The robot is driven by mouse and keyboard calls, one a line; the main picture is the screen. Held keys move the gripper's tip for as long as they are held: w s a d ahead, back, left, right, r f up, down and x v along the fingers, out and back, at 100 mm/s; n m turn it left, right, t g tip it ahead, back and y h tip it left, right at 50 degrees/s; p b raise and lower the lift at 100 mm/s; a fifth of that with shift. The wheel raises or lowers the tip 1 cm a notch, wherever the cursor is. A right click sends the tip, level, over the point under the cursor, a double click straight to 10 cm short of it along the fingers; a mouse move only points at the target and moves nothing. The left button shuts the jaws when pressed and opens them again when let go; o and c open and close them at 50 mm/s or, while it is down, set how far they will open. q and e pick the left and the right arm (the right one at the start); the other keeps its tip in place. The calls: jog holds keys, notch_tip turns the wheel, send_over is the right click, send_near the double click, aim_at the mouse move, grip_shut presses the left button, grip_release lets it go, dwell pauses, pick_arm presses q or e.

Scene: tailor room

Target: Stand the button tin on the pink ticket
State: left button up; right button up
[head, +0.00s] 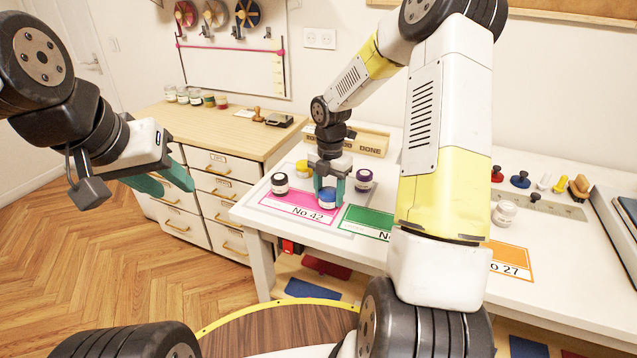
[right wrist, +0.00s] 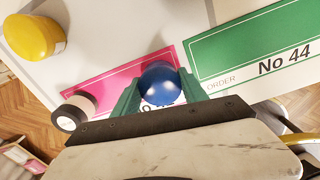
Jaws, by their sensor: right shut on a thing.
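The pink ticket (head: 292,207), marked No 42, lies on the white table. A small blue-lidded tin (head: 328,200) is between the green fingers of my right gripper (head: 329,195), over the right part of the pink ticket. In the right wrist view the blue lid (right wrist: 160,84) shows from above with a finger on each side. I cannot tell whether its base touches the ticket. No lettering shows that names it the button tin. My left gripper (head: 174,188) is open and empty, left of the table.
A yellow-lidded jar (head: 302,169) and a purple-lidded jar (head: 363,179) stand behind. The green ticket (head: 367,222) lies just right. A white-lidded jar (head: 504,213) stands farther right, near the orange ticket (head: 512,262).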

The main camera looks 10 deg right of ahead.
aim_at(329, 192)
jog(key=shift+f, duration=0.3)
jog(key=shift+f, duration=0.1)
jog(key=o, duration=1.4)
jog(key=shift+o, duration=0.2)
notch_tip(329, 192, up, 11)
jog(key=shift+r, duration=0.1)
jog(key=s+a+r+m+t, duration=0.1)
jog(key=s+r+m+t, duration=0.2)
jog(key=s+r+m, duration=0.85)
jog(key=s+a+r+m+t+y, duration=0.1)
jog(key=s+r+m+t+y, duration=0.1)
jog(key=s+m, duration=1)
jog(key=shift+s+a+r+m+t, duration=0.15)
jog(key=shift+s+r+m+t, duration=0.35)
jog(key=shift+m, duration=1.15)
